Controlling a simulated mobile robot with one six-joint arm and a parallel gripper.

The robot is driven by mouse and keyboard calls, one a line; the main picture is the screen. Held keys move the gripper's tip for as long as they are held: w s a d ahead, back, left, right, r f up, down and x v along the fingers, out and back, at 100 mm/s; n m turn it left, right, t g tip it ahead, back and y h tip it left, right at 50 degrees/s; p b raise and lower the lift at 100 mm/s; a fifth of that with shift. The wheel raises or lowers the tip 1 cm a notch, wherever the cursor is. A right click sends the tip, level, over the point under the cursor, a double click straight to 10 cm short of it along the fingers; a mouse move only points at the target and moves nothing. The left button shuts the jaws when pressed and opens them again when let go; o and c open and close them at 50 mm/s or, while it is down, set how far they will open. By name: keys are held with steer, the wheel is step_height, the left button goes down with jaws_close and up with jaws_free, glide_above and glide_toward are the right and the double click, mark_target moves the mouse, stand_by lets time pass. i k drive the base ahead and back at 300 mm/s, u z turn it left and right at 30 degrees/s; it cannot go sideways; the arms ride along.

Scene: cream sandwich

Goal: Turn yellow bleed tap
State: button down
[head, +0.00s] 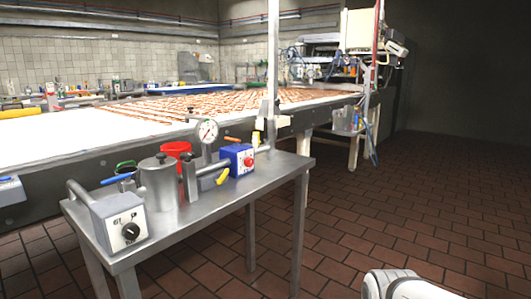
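A metal table (240,200) carries a small pipe and valve set. A yellow lever (222,176) sits low at the front, left of a blue box (238,160) with a red knob. A second yellow piece (256,138) stands upright behind the box, near the pipe end. I cannot tell for sure which of the two is the bleed tap; the front one looks like a tap handle. A white rounded part of my arm shows at the bottom right, well apart from the table. My gripper is not in view.
A long conveyor (60,143) runs behind. The tiled floor (430,210) at right is clear.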

mark_target(218, 181)
steer(key=z, duration=0.05)
steer(key=i, duration=1.2)
steer(key=u, duration=0.65)
steer(key=k, duration=0.75)
steer(key=u, duration=0.2)
steer(key=i, duration=0.9)
steer(key=z, duration=0.1)
